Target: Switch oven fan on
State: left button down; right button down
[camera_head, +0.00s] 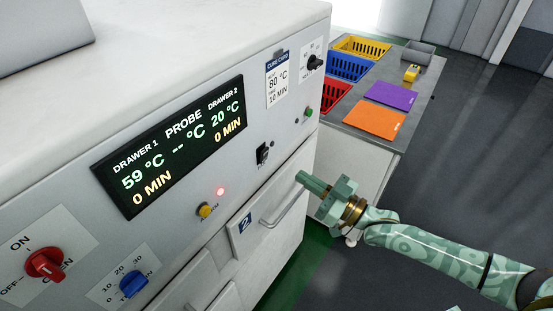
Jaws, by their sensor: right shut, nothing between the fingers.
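The oven (180,50) is a large white cabinet filling the left side of the head view. A small black rocker switch (263,153) sits on its front panel, right of the display; its label is too small to read surely, and I cannot tell its position. My right gripper (302,178) is shut and empty. In the picture it is below and right of the black switch, near the drawer 2 handle, and seems apart from the panel. My left gripper is out of view.
The panel has a display (175,145), red knob (44,264), blue knob (133,284), yellow button (204,210), lit red lamp (220,191), green button (309,112) and black knob (315,62). Drawer 2's handle (283,208) sticks out. A grey table (425,75) with coloured baskets stands behind.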

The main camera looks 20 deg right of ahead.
aim_at(266, 153)
jog(key=x, duration=0.9)
